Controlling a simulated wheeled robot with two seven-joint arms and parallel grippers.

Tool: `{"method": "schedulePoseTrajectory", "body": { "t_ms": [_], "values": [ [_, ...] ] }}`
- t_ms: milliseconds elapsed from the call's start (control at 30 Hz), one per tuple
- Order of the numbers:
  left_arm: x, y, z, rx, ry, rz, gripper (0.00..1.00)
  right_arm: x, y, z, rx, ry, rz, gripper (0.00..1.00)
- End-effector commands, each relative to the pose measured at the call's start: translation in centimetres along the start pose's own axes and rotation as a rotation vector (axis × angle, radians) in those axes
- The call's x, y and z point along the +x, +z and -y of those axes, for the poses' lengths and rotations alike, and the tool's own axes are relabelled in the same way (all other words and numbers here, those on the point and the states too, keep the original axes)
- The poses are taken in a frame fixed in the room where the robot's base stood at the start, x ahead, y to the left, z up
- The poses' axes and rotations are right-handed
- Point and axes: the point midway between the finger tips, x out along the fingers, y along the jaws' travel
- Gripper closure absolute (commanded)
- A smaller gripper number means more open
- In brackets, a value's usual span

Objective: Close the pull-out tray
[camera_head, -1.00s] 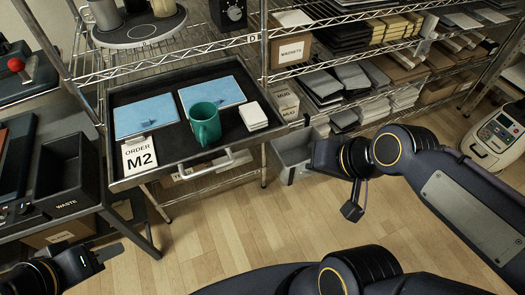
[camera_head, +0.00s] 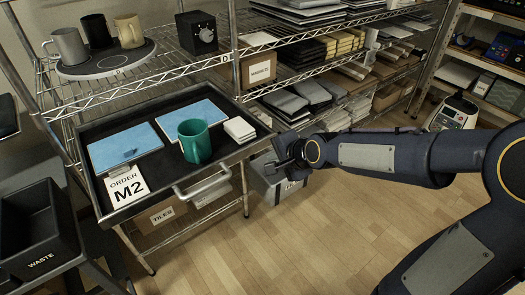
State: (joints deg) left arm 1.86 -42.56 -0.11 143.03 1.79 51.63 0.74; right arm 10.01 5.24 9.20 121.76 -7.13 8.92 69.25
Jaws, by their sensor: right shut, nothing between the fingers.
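The pull-out tray (camera_head: 232,157) is a black tray sticking out from the wire shelf, with a metal handle (camera_head: 202,188) on its front. On it lie two blue sheets (camera_head: 122,148), a green mug (camera_head: 195,142), a stack of white squares (camera_head: 239,129) and an order card marked M2 (camera_head: 126,187). My right gripper (camera_head: 283,156) is to the right of the tray's front right corner, apart from the handle. It is shut and empty. My left gripper is out of view.
Mugs (camera_head: 99,30) stand on a round mat (camera_head: 105,62) on the shelf above, beside a black box with a dial (camera_head: 197,33). A waste bin (camera_head: 38,228) is at the left. A grey bin (camera_head: 276,178) stands behind my right gripper. The wooden floor in front is clear.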

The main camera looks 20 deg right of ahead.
Motion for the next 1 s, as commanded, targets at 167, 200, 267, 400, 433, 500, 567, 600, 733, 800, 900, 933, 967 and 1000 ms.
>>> {"method": "schedulePoseTrajectory", "body": {
  "t_ms": [167,200,267,400,433,500,567,600,733,800,900,933,967,1000],
  "values": [
    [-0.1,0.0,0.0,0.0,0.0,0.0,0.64,3.1,0.1,1.0,-0.006,-0.001,0.003,1.0],
    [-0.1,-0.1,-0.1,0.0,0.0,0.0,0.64,3.5,0.1,1.4,-0.004,-0.001,0.002,1.0],
    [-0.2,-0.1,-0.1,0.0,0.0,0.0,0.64,4.1,0.0,1.9,-0.002,0.0,0.0,1.0],
    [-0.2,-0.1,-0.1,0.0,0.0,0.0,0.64,4.8,0.0,2.6,-0.002,0.0,0.0,1.0],
    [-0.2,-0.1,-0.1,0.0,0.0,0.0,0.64,4.9,0.0,2.6,-0.002,-0.001,-0.001,1.0],
    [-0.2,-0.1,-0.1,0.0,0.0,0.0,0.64,5.0,-0.1,2.8,-0.001,-0.001,-0.002,1.0],
    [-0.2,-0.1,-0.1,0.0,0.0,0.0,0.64,5.0,-0.1,2.8,-0.001,0.0,-0.002,1.0],
    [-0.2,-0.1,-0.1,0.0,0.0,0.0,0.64,5.0,-0.1,2.8,-0.001,0.0,-0.002,1.0],
    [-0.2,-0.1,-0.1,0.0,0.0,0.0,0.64,5.0,-0.1,2.7,-0.001,0.0,-0.002,1.0],
    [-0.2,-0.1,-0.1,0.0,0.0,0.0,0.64,5.0,-0.1,2.7,-0.001,0.0,-0.002,1.0],
    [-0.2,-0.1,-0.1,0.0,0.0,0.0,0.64,5.2,0.0,2.9,-0.001,0.0,-0.001,1.0],
    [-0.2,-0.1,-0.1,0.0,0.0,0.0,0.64,5.3,0.0,2.9,-0.002,0.0,-0.001,1.0],
    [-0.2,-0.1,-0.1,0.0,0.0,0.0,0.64,5.4,0.0,3.0,-0.002,0.001,-0.001,1.0],
    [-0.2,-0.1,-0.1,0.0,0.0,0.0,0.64,5.7,0.0,3.3,-0.003,0.0,0.0,1.0]
  ]
}}
